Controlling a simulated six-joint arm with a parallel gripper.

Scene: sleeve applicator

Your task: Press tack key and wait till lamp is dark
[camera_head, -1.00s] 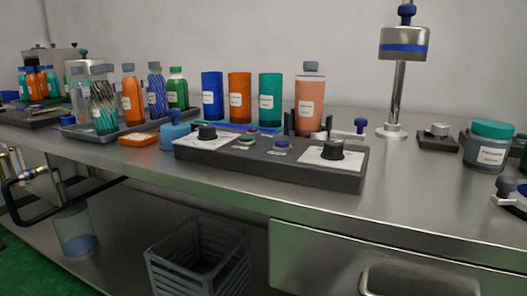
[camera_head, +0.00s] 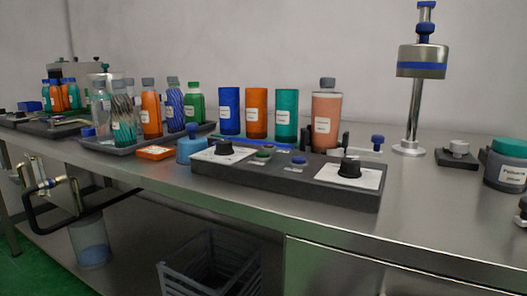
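A dark control panel (camera_head: 285,187) sits at the front of the steel bench, near the middle of the view. It has a black knob on a white plate at each end, the left knob (camera_head: 224,147) and the right knob (camera_head: 350,167). Between them are a green round button (camera_head: 264,155) and a blue round button (camera_head: 297,161), each with a small label too small to read. I cannot tell which one is the tack key. I cannot make out a lit lamp on the panel. My gripper is not in view.
Blue, orange and teal sleeves (camera_head: 256,113) and a salmon bottle (camera_head: 326,118) stand behind the panel. A tray (camera_head: 115,150) of bottles is to the left. A metal post with a blue-banded head (camera_head: 422,62) stands right. The bench front right of the panel is clear.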

